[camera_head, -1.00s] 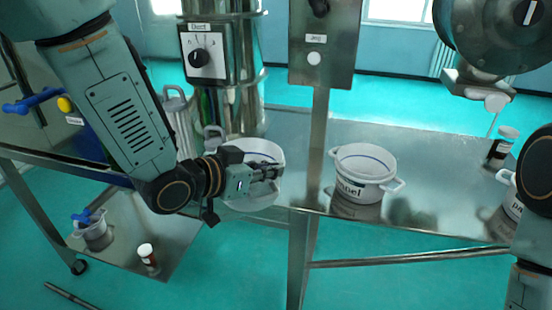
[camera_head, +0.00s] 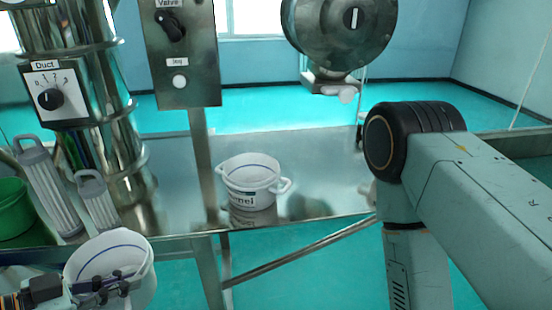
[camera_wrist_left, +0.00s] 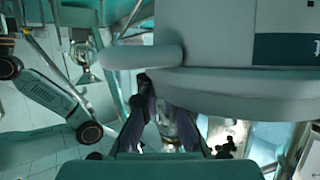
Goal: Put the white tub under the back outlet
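A white tub (camera_head: 136,284) with a blue line inside hangs in front of the table's front edge, at the lower left of the head view. My left gripper (camera_head: 112,284) is at its near side and appears shut on it; the exact contact is hidden. In the left wrist view, a large white rim and handle of the tub (camera_wrist_left: 230,95) fill the top right, with dark fingers of my left gripper (camera_wrist_left: 165,110) below. My right gripper is out of view. A metal housing (camera_head: 340,25) has a pale spout-like end (camera_head: 340,92); I cannot tell which outlet is the back one.
A second white labelled tub (camera_head: 250,182) stands upright on the metal table (camera_head: 325,185). A post with a valve panel (camera_head: 180,60) rises left of it. Grey ribbed canisters (camera_head: 50,190) and a green bin (camera_head: 12,215) are at the left. My right arm covers the right side.

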